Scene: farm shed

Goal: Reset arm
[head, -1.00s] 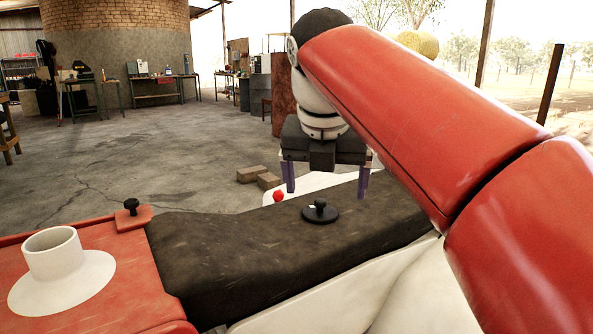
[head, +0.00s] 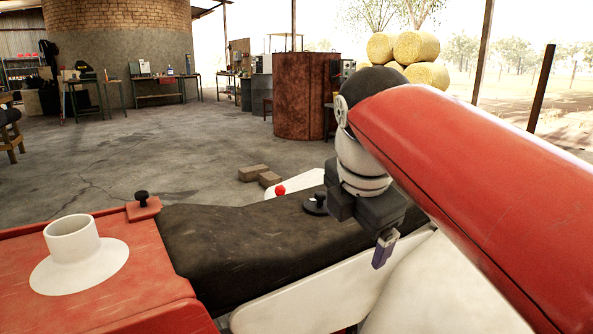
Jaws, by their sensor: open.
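My gripper (head: 384,250) hangs from my red and white arm at the right of the head view, pointing down. It is seen from the side, with a purple finger showing below its dark body; the other finger is hidden or overlapped. Nothing shows held in it. It is just right of a black round knob (head: 316,204) on my dark-topped base, over the white side of my body.
Bricks (head: 255,173) lie on the concrete floor ahead. A rusty drum (head: 300,95) stands beyond them. Workbenches (head: 160,92) line the back, and hay bales (head: 410,50) are stacked outside at the right. The floor at left centre is clear.

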